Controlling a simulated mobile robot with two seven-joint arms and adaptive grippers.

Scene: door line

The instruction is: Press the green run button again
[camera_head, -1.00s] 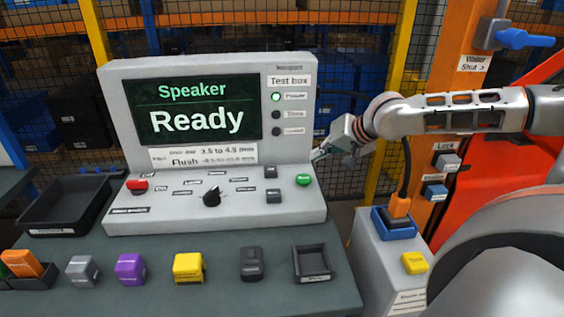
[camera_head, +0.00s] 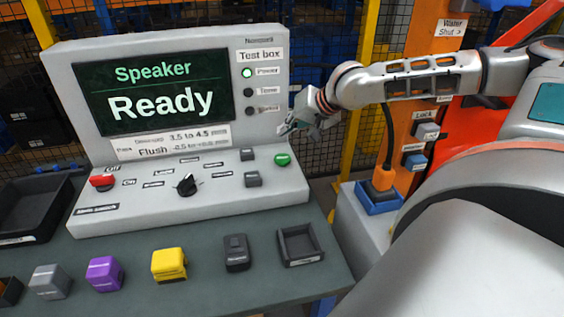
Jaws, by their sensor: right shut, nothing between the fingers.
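The green run button (camera_head: 282,160) is at the right end of the sloped panel of the grey test box (camera_head: 150,222). The box's screen (camera_head: 160,92) reads "Speaker Ready", and the Power lamp (camera_head: 247,73) is lit green. My right gripper (camera_head: 284,130) is shut and empty. It appears above the green button, apart from it, beside the screen housing's right edge. The button is fully visible. My left gripper is not in view.
On the panel are a red button (camera_head: 102,181), a black knob (camera_head: 187,185) and small dark switches. Purple (camera_head: 104,273), yellow (camera_head: 169,265) and grey blocks and a small black tray (camera_head: 300,245) lie along the bench front. A mesh fence stands behind.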

